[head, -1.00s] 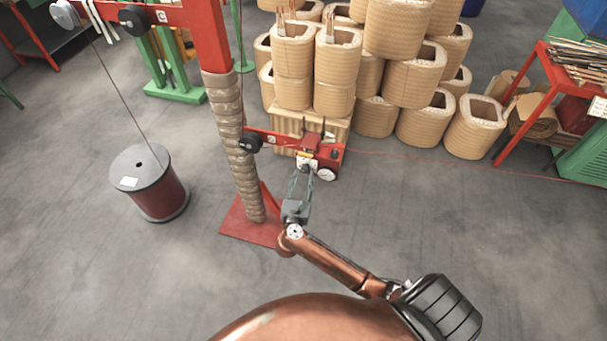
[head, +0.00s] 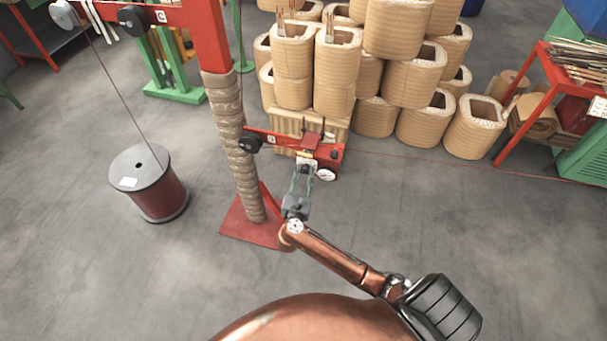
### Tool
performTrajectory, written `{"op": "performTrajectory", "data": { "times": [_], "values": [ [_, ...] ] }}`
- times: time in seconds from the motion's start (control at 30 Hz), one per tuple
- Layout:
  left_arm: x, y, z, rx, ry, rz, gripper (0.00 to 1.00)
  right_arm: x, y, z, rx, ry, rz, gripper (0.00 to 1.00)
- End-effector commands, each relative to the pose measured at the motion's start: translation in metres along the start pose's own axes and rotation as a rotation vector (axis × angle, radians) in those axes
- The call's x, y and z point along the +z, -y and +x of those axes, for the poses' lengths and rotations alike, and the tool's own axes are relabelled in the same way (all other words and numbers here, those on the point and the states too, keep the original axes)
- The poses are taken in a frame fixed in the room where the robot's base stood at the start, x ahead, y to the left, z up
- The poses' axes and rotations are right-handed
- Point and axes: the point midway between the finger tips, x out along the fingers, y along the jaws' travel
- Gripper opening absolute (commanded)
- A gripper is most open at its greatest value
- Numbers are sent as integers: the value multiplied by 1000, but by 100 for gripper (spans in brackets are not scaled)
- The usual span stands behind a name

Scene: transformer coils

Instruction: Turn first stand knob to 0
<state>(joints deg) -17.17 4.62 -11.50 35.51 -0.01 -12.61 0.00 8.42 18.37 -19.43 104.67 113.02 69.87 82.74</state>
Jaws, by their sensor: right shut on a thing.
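The first stand is a red post (head: 208,40) wrapped in tan material lower down, on a red base plate (head: 248,222). A red arm (head: 275,139) reaches right from it and carries a red device with a small round white gauge (head: 326,175). My right gripper (head: 304,170) reaches up to the front of this device, its fingers shut on a small knob (head: 305,163). The fingers and the device's front part hide most of the knob, and its setting is too small to read. My left gripper does not show.
A wire spool (head: 160,195) stands on the floor at the left, its wire running up to a pulley. Tan coils (head: 400,80) are stacked behind the device. A red rack (head: 520,105) stands at the right. The floor between is clear.

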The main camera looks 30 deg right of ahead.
Motion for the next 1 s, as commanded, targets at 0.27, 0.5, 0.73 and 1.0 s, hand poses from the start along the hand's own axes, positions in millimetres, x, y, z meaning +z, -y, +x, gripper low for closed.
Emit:
{"op": "performTrajectory", "data": {
  "times": [0.27,0.5,0.73,1.0],
  "values": [
    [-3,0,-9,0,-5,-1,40,1,-1,-1,6,-11,-43,0],
    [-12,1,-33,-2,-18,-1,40,4,0,-1,3,-28,-190,0],
    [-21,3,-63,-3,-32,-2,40,5,-1,-1,3,-48,-396,0],
    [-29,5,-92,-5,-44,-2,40,4,-2,-1,3,-71,-626,0]
  ]
}}
